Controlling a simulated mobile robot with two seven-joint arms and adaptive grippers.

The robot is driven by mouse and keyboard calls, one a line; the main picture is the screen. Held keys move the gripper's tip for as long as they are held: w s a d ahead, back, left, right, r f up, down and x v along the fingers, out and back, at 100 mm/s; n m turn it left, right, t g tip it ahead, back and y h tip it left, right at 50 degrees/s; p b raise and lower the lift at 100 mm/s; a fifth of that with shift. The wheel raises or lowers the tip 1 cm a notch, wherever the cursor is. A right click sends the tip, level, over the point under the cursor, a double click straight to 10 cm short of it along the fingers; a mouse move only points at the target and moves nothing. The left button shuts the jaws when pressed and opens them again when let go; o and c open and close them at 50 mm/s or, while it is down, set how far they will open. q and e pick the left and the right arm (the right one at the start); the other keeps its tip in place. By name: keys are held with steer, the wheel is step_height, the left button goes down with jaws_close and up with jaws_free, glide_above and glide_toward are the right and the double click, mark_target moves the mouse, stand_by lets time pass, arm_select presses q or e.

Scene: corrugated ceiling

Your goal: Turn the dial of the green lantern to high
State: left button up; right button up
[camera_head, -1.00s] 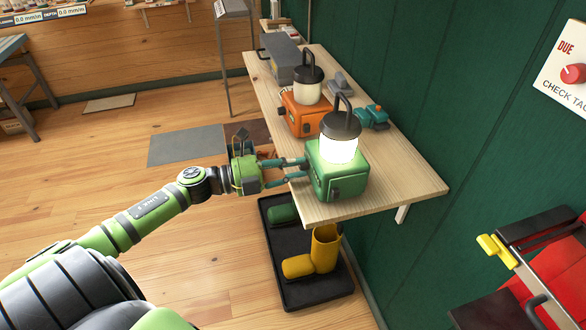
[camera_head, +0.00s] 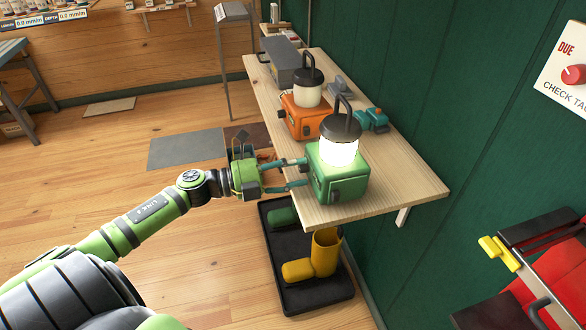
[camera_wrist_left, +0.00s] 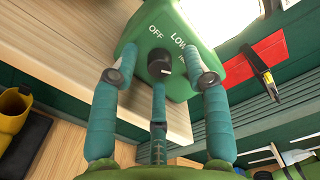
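The green lantern (camera_head: 340,184) stands at the near end of a wooden shelf, its lamp glowing white. In the left wrist view, its green face (camera_wrist_left: 140,45) shows OFF, LOW and a third label mostly hidden by a fingertip. The dark dial (camera_wrist_left: 159,66) sits below these labels; I cannot tell where it points. My left gripper (camera_head: 301,173) is at the lantern's left side. In the wrist view its teal fingers (camera_wrist_left: 160,78) are spread on both sides of the dial, apart from it, with another teal finger below. My right gripper is not in view.
An orange lantern (camera_head: 304,120), a grey box (camera_head: 291,64) and a small teal item (camera_head: 371,119) stand farther along the wooden shelf (camera_head: 407,180). The green wall (camera_head: 450,110) is close on the right.

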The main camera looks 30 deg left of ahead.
arm_select(q)
steer(key=shift+s+a, duration=0.1)
steer(key=shift+a, duration=0.05)
steer(key=v, duration=1.1)
steer(key=shift+s+a, duration=0.2)
steer(key=shift+s, duration=0.1)
steer(key=shift+f, duration=0.1)
